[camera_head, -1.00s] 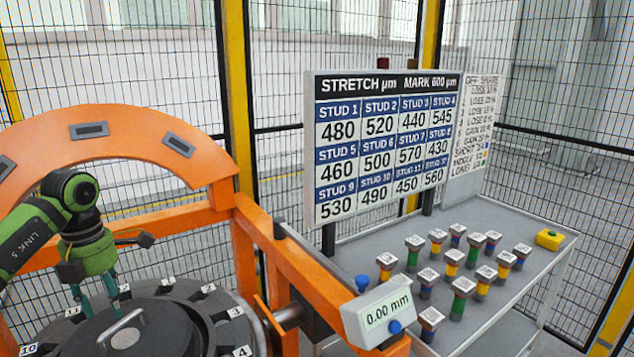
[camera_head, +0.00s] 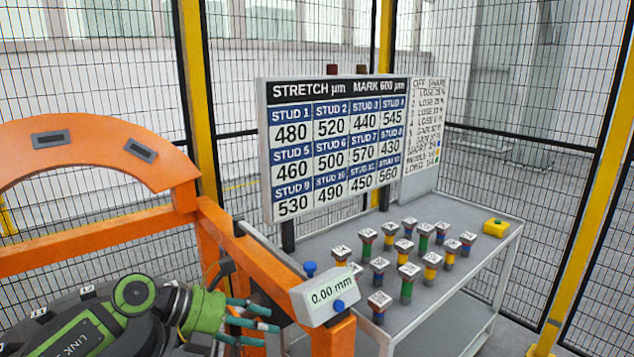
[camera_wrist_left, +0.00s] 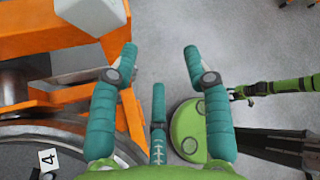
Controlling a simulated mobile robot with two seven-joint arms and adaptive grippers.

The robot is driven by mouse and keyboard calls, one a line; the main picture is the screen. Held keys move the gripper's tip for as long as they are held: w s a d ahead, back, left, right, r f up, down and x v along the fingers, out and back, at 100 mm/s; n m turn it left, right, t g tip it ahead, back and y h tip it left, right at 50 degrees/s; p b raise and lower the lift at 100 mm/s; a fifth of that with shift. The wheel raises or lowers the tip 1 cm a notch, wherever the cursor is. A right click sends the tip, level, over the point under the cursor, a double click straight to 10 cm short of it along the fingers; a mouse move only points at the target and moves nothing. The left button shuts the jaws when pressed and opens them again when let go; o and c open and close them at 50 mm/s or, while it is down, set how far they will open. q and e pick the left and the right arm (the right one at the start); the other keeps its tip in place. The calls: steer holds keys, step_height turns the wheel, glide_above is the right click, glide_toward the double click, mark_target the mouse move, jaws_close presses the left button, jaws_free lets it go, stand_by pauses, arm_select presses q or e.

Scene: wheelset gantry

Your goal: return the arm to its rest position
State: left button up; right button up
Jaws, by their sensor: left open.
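My left gripper (camera_head: 262,322) is at the lower middle of the head view, green with teal fingers pointing right. It is close to the orange gantry post under the gauge box. In the left wrist view its teal fingers (camera_wrist_left: 160,55) are spread apart with nothing between them but grey floor. My left arm comes in from the lower left and covers much of the dark round wheelset plate (camera_head: 40,315). In the left wrist view, part of that plate with a number 4 tag (camera_wrist_left: 48,160) shows at the lower left. My right gripper is not recognisable in either view.
The orange gantry frame (camera_head: 110,240) stands at the left, with a gauge box reading 0.00 mm (camera_head: 333,296) on it. Behind it, a grey cart (camera_head: 470,270) carries several coloured studs and a yellow button box (camera_head: 495,228). The stretch board (camera_head: 335,150) stands above the cart.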

arm_select(q)
steer(key=s+d+r+n+t+h, duration=0.1)
steer(key=d+r+n+t+h, duration=0.5)
steer(key=d+r+n+t, duration=0.15)
steer(key=s+a+f+n+t+y, duration=0.1)
steer(key=a+f+n+t+y, duration=0.2)
steer(key=a+f+n+y, duration=0.7)
steer(key=s+a+f+n+t+y, duration=0.25)
steer(key=n+y, duration=0.35)
steer(key=n, duration=0.9)
steer(key=s+a+f+n+g+y, duration=0.15)
steer(key=s+f+n+g, duration=0.25)
steer(key=s+f+g, duration=0.6)
steer(key=s+a+f+n+g, duration=0.3)
steer(key=s+f, duration=0.5)
steer(key=s, duration=0.7)
step_height(320, 180, down, 26)
steer(key=s+d+g+b, duration=0.2)
steer(key=s, duration=0.1)
steer(key=s+a+f+b, duration=0.2)
steer(key=s+a+f, duration=0.1)
steer(key=s+f, duration=1.2)
steer(key=shift+g, duration=0.4)
arm_select(e)
steer(key=f, duration=0.1)
steer(key=s+f, duration=0.1)
steer(key=f, duration=0.1)
steer(key=s+d+f, duration=0.1)
steer(key=shift+d+f, duration=0.1)
steer(key=shift+f, duration=0.05)
